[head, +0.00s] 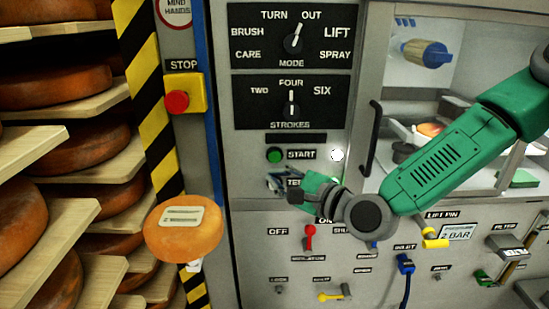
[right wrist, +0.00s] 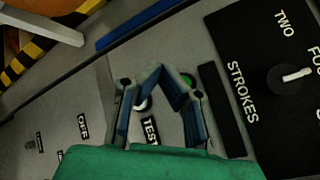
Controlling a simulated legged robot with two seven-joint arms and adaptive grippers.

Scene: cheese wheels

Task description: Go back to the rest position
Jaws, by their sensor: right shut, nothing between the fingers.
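My right gripper (head: 272,183) is in front of the grey machine panel (head: 252,230), beside the partly hidden "TEST" label, below the green START button (head: 274,155). Its green arm comes in from the right. In the right wrist view the gripper (right wrist: 160,72) is shut, with its blue-padded fingers coming together and nothing between them. The TEST label (right wrist: 150,130), a white button (right wrist: 142,103) and the green button (right wrist: 188,80) show around and behind the fingers; I cannot tell whether a finger touches the panel. My left gripper is not in view.
An orange cheese wheel (head: 170,241) with a pale label is at the lower left, before the striped post. Wooden shelves (head: 110,162) with cheese wheels stand at left. A red stop button (head: 177,102), MODE and STROKES knobs, a window handle (head: 371,140) and lower valves surround the arm.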

